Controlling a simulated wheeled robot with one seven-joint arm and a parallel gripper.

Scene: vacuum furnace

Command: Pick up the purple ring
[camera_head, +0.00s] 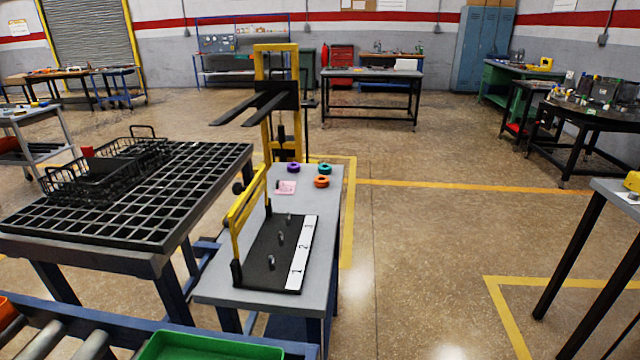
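The purple ring (293,167) lies flat on the far end of a narrow grey table (217,287). An orange ring (321,181) and a teal ring (325,168) lie just right of it. My gripper does not show in this view.
A black board (262,270) with upright pegs, a numbered white strip (300,255) and a yellow bar (246,212) fills the table's near half. A black grid table (95,228) with wire baskets stands left. A yellow forked lift (262,62) stands behind. Open floor lies right.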

